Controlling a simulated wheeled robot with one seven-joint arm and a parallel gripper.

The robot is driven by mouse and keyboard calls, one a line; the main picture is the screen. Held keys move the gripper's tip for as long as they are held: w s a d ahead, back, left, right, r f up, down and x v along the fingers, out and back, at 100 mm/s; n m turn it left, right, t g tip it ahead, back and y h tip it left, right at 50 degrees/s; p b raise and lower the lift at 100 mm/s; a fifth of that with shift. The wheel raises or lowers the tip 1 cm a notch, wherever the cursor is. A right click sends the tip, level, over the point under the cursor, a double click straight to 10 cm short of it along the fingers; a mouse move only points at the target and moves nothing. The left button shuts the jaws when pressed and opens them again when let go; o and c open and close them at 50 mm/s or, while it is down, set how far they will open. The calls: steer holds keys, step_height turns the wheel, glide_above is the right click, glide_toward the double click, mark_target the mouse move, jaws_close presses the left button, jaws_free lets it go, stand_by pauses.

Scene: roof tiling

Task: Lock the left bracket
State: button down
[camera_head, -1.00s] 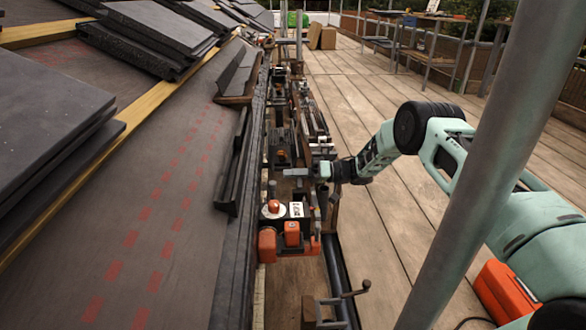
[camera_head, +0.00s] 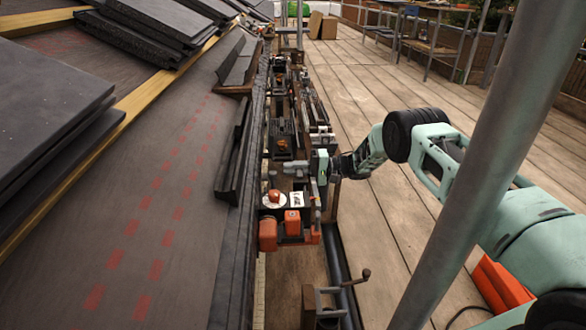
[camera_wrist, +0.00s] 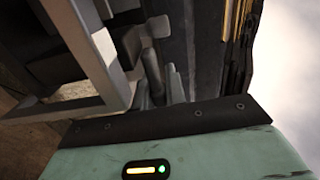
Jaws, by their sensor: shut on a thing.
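My gripper (camera_head: 297,166) reaches in from the right, over the row of metal fittings beside the roof edge. Its teal body fills the bottom of the wrist view, with grey fingers (camera_wrist: 163,86) in front of it. They are shut on a small grey part among the fittings, mostly hidden; its exact shape is unclear. A light grey metal frame (camera_wrist: 88,45) stands just left of the fingers in the wrist view. Dark bracket-like units (camera_head: 282,143) sit just beyond the gripper in the head view. I cannot tell which is the left bracket, or whether it is locked.
An orange and white device (camera_head: 291,224) stands just in front of my gripper. A crank handle (camera_head: 352,283) is nearer. A grey pole (camera_head: 470,165) crosses the view in front of my arm. Slate stacks (camera_head: 45,115) lie on the roof; the plank deck (camera_head: 375,90) is mostly clear.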

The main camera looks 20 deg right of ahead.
steer(key=shift+d+f, duration=0.1)
steer(key=shift+f, duration=0.05)
stand_by(0.4)
steer(key=c, duration=1.4)
jaws_free()
steer(key=shift+c, duration=0.2)
steer(key=s+d+p, duration=0.3)
steer(key=d+p, duration=0.1)
steer(key=d, duration=1.3)
steer(key=shift+s, duration=0.2)
